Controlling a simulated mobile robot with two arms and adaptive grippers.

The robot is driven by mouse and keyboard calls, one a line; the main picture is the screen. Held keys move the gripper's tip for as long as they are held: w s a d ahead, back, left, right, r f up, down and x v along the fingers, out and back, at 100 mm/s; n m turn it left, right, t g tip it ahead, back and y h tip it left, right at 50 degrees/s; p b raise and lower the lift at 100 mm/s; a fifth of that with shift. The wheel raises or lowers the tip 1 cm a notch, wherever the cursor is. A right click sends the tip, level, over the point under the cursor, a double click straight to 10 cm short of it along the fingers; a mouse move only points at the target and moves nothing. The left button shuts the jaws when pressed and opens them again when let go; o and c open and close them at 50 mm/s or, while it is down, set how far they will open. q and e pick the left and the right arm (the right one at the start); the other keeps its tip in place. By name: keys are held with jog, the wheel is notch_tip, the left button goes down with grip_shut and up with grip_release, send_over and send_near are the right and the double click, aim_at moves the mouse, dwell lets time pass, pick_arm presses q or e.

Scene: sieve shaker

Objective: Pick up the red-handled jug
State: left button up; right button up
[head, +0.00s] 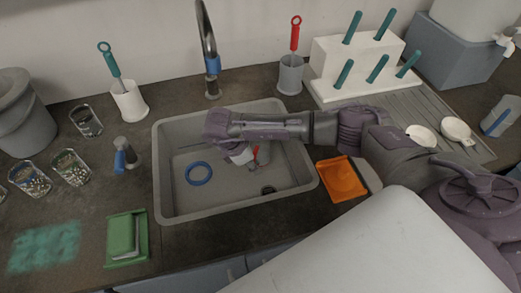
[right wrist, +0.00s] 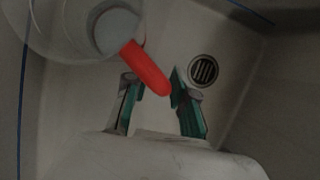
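The red-handled jug (head: 272,154) stands in the sink (head: 163,180), partly hidden under my right arm in the head view. Its red handle (right wrist: 146,68) shows clearly in the right wrist view, with the pale, see-through jug body (right wrist: 82,25) at the upper left. My right gripper (right wrist: 154,92) is open with green-padded fingers. The end of the handle shows between the two fingers, with visible gaps on both sides; I cannot tell its exact depth. In the head view this gripper (head: 242,154) reaches down into the sink. My left gripper is out of view.
The drain (right wrist: 203,70) is near the jug. The tap (head: 208,45) rises behind the sink.

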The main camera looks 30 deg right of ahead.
grip_shut()
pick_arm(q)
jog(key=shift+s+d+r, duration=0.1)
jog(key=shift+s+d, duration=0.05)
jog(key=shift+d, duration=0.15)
pick_arm(e)
jog(key=shift+r, duration=0.1)
